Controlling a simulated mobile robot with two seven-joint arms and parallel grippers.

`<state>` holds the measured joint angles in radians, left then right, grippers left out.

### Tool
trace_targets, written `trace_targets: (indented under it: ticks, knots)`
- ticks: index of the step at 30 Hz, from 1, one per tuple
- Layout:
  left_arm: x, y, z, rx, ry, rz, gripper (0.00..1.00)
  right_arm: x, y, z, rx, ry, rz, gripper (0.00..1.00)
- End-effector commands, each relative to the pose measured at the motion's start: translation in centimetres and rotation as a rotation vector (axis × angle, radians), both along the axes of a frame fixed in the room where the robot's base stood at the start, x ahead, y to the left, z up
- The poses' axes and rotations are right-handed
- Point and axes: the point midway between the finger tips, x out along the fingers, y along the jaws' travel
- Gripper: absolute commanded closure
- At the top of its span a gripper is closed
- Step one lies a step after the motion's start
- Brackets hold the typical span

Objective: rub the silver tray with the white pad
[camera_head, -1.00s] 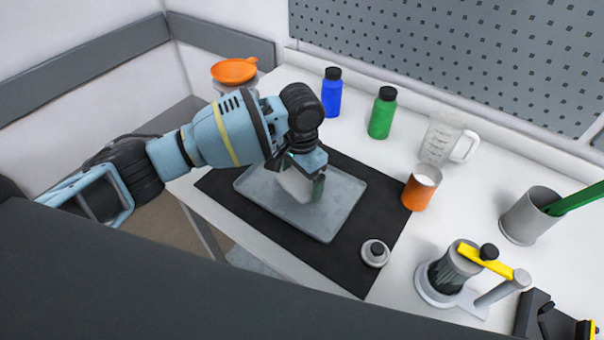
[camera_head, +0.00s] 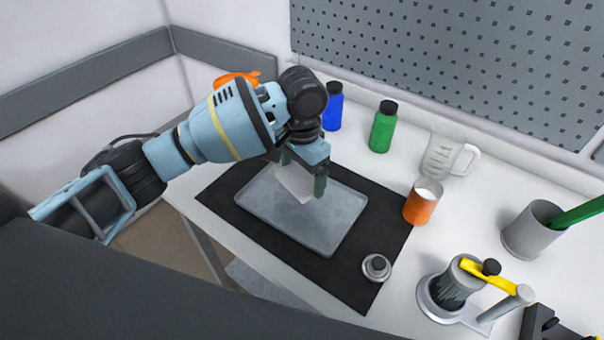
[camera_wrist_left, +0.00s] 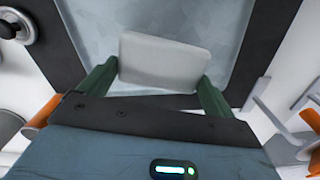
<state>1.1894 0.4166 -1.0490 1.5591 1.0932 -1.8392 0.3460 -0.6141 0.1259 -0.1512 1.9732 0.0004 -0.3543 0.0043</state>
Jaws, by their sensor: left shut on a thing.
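The silver tray (camera_head: 318,229) lies flat on a black mat (camera_head: 377,262) on the white table. My left gripper (camera_head: 304,178) is over the far part of the tray, pointing down. It is shut on the white pad (camera_head: 295,184), which sits between its green fingers. In the left wrist view the white pad (camera_wrist_left: 163,62) spans the gap between the fingertips, with the silver tray (camera_wrist_left: 110,22) behind it. Whether the pad touches the tray is hard to tell. My right gripper is not in view.
A small round metal lidded thing (camera_head: 376,267) sits on the mat's right corner. An orange cup (camera_head: 420,205), clear jug (camera_head: 447,152), green bottle (camera_head: 382,128) and blue bottle (camera_head: 333,106) stand beyond the mat. A grey holder (camera_head: 530,230) and a yellow-handled device (camera_head: 465,283) stand right.

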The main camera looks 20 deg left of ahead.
Motion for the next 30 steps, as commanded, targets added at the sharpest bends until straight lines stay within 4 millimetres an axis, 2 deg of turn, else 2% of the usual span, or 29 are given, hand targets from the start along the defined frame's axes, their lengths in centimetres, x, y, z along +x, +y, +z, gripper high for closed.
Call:
trace_targets:
  ticks: [8,19,30]
  knots:
    - [0.0,0.0,0.3,-0.001,-0.001,0.000,0.28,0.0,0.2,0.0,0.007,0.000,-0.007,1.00]
    - [0.0,0.0,2.9,-0.001,-0.001,0.000,0.28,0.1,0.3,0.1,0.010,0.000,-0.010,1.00]
    - [0.0,0.0,3.0,0.000,0.000,0.000,0.28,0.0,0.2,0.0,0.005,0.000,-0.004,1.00]
